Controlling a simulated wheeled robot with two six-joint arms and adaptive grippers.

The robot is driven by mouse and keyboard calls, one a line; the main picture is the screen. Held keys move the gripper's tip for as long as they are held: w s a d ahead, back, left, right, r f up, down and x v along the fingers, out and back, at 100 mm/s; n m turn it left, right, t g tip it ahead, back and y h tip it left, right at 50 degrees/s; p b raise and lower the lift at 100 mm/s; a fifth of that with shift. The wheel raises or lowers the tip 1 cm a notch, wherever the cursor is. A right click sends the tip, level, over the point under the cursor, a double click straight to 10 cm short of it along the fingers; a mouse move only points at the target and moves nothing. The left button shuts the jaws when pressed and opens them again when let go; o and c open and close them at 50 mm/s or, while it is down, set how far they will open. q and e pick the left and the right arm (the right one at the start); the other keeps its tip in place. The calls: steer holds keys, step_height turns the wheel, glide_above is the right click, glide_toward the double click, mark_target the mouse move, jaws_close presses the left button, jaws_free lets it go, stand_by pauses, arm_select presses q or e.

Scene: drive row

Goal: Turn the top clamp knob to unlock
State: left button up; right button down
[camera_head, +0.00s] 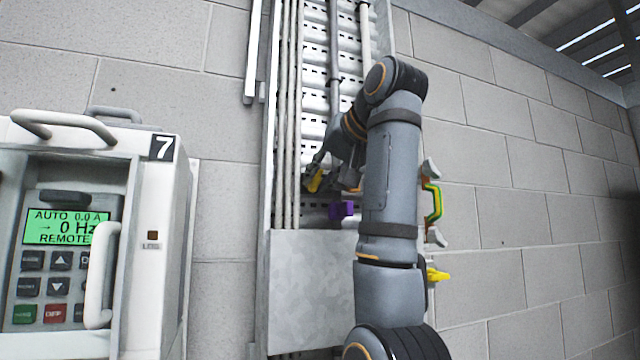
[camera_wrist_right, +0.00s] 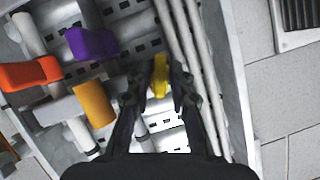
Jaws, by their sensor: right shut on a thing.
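A yellow knob (camera_head: 314,181) sits on the cable tray among the pipes, and I take it for the top clamp knob. My right gripper (camera_head: 320,182) is at it, partly hidden behind my arm in the head view. In the right wrist view the yellow knob (camera_wrist_right: 160,76) stands between the two fingers of my right gripper (camera_wrist_right: 158,82), which is shut on it. How far the knob is turned, I cannot tell. My left gripper is in neither view.
A purple block (camera_head: 341,209) is just below right of the knob. The wrist view also shows an orange-red piece (camera_wrist_right: 30,73) and an amber piece (camera_wrist_right: 95,103). A grey drive unit (camera_head: 160,230) marked 7 stands left. A green-yellow handle (camera_head: 433,203) is right of my arm.

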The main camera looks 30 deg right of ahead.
steer(key=shift+a+r+n+g+h, duration=0.1)
steer(key=shift+r+n+g+h, duration=0.05)
steer(key=shift+n+h, duration=0.4)
steer(key=shift+r+n+g+h, duration=0.15)
steer(key=shift+n+h, duration=0.2)
steer(key=shift+n, duration=0.4)
steer(key=c, duration=1.4)
jaws_free()
steer(key=shift+f, duration=0.1)
steer(key=shift+f, duration=0.1)
